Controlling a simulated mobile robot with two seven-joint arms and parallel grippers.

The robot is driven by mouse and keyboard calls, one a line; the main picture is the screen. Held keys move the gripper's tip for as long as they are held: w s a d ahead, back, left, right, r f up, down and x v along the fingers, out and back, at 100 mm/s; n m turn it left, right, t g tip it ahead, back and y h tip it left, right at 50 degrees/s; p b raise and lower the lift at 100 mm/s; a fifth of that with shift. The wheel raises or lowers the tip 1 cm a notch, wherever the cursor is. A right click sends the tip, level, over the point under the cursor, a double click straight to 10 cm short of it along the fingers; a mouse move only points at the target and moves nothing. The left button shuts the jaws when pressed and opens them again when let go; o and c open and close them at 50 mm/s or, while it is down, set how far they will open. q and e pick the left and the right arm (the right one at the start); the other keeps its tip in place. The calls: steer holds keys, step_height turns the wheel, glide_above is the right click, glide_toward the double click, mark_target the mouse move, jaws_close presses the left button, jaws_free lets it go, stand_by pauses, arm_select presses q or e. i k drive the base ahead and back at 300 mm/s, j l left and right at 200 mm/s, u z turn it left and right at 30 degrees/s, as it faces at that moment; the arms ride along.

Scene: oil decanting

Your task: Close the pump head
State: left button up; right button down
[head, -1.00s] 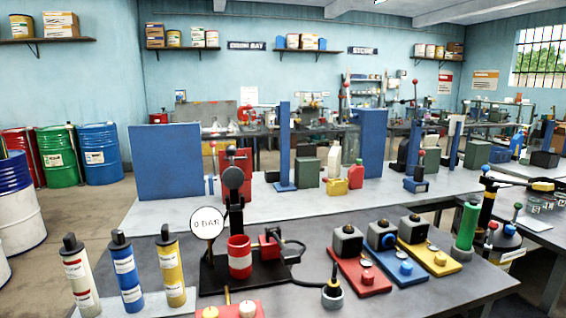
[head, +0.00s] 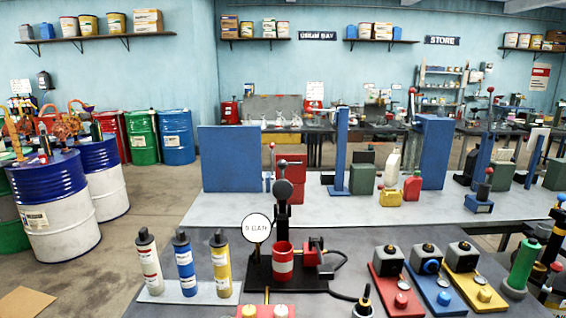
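I cannot tell for sure which item is the pump head. On the near bench a black stand (head: 281,214) with a round head stands behind a red cup with a white band (head: 283,262). A white round gauge (head: 257,228) is beside it, its text too blurred to read surely. A red and black block (head: 318,256) with a hose is to its right. Neither of my grippers is in view.
White, blue (head: 185,265) and yellow cartridges stand left of the stand. Red (head: 398,290), blue and yellow plates with dark blocks lie to the right. A light bench (head: 330,212) with blue panels is behind. Bare floor (head: 130,240) lies between drums and benches.

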mark_target(282, 190)
steer(key=u, duration=0.7)
steer(key=l+u, duration=0.1)
steer(key=u, duration=0.25)
steer(key=l+u, duration=0.15)
steer(key=u, duration=0.2)
steer(key=k+u, duration=0.1)
steer(key=u, duration=0.2)
steer(key=k+l, duration=0.1)
steer(key=l, duration=0.15)
steer(key=k+l, duration=0.15)
